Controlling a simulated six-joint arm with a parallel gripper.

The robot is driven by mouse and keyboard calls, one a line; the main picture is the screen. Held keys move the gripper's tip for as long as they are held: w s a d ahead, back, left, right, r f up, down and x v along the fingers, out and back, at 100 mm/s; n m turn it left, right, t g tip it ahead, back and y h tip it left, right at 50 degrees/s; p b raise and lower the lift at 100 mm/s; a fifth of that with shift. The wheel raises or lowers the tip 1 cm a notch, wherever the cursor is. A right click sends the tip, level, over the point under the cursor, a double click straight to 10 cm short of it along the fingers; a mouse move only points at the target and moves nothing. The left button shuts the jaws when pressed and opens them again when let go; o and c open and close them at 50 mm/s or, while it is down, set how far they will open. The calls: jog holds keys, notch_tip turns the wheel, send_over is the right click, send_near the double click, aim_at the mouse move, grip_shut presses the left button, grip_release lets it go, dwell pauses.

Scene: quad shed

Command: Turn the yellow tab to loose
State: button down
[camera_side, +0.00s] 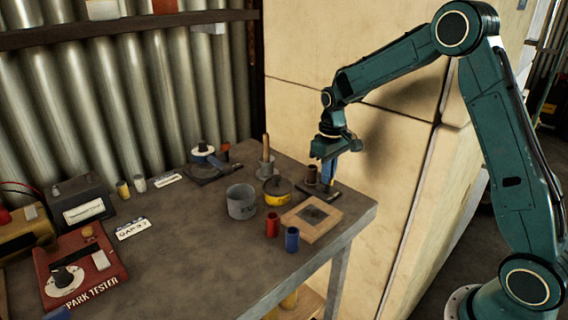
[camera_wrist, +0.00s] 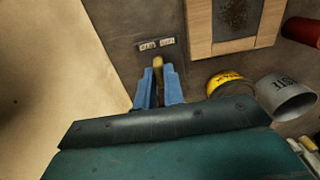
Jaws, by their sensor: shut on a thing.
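The yellow tab (camera_wrist: 158,63) shows in the wrist view between the blue fingertips of my gripper (camera_wrist: 158,82). The fingers are shut on it, and its far end sticks out past them. A small plate with two pale labels (camera_wrist: 156,44) lies just beyond the tab; I cannot read the words. In the side view, my gripper (camera_side: 329,172) points down over a dark base (camera_side: 318,193) near the right end of the bench. The tab is hidden there by the fingers.
A wooden block with a dark centre (camera_side: 311,218) lies close by. A yellow-banded pot (camera_side: 277,191), a grey can (camera_side: 241,202), a red cylinder (camera_side: 272,225) and a blue cylinder (camera_side: 292,239) stand nearby. A pale wall (camera_side: 375,140) rises behind the gripper. The bench's front middle is clear.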

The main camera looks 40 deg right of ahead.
dwell(0.4)
jog(key=c, duration=1.5)
grip_release()
notch_tip(320, 180, up, 14)
jog(key=shift+s, duration=0.1)
